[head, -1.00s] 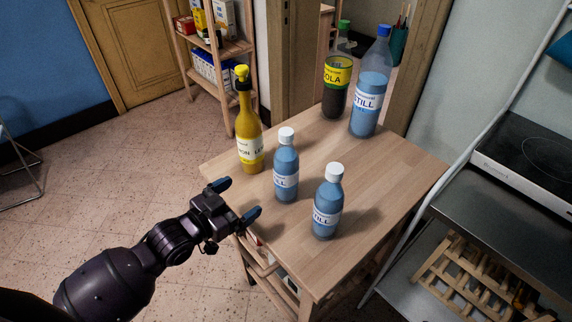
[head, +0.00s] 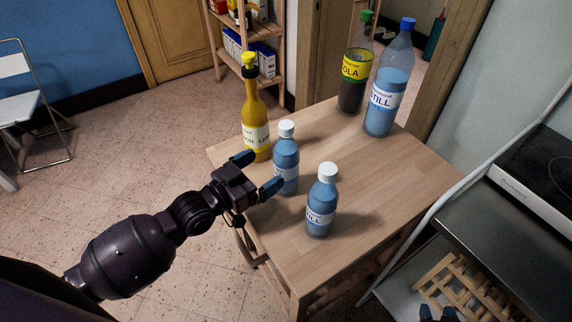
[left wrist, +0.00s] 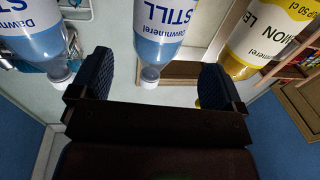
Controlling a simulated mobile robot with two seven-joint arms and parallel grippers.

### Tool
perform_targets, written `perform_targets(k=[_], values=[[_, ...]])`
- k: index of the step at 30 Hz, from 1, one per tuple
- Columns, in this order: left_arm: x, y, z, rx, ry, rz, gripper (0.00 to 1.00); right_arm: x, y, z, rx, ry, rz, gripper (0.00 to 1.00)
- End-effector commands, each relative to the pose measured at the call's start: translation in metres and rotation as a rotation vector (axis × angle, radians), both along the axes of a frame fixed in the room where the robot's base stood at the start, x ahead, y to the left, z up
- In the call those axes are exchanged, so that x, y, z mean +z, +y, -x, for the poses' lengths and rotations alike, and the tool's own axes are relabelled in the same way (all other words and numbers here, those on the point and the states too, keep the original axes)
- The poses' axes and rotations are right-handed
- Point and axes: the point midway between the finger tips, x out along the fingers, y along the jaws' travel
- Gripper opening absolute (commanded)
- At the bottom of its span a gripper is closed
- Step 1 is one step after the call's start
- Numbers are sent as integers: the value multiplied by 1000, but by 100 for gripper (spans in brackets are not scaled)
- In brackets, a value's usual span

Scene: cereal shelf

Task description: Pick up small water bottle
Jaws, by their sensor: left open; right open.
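Two small blue water bottles with white caps stand upright on the wooden table (head: 400,185). The nearer-to-gripper bottle (head: 286,175) is at the table's left side, and the other (head: 321,205) is to its right and closer to me. My left gripper (head: 258,172) is open and empty, its fingers pointing at the first bottle, just short of it or beside it. The left wrist view is upside down: this bottle (left wrist: 160,48) appears in the gap between the fingers of the left gripper (left wrist: 154,85). My right gripper (head: 437,314) barely shows at the bottom edge, open.
A yellow lemon bottle (head: 256,115) stands close behind the left gripper's far finger. A cola bottle (head: 353,80) and a large water bottle (head: 384,100) stand at the table's back. A stove (head: 535,160) is at the right. The table's right-hand part is clear.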

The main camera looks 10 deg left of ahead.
Motion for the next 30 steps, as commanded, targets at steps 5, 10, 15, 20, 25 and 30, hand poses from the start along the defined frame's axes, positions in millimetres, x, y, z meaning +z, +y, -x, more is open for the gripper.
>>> perform_targets(k=[5, 10, 15, 20, 25, 30], values=[[0, -11, -13, -1, 1, -1, 94, 1, 0, 2, -3, 2, -2, 43], [1, -17, -21, -1, 0, 0, 94, 2, 0, 4, -4, 5, -2, 43], [5, -32, -40, -1, 1, 1, 94, 6, 0, 4, -5, 3, -2, 43], [3, -42, -53, -1, 1, -1, 94, 7, 0, 3, -4, 1, -2, 43], [2, -44, -56, 0, 2, -2, 94, 8, 0, 0, -3, -4, -2, 43], [2, -44, -56, 0, 2, -2, 90, 8, 1, -4, 0, -9, -2, 43]])
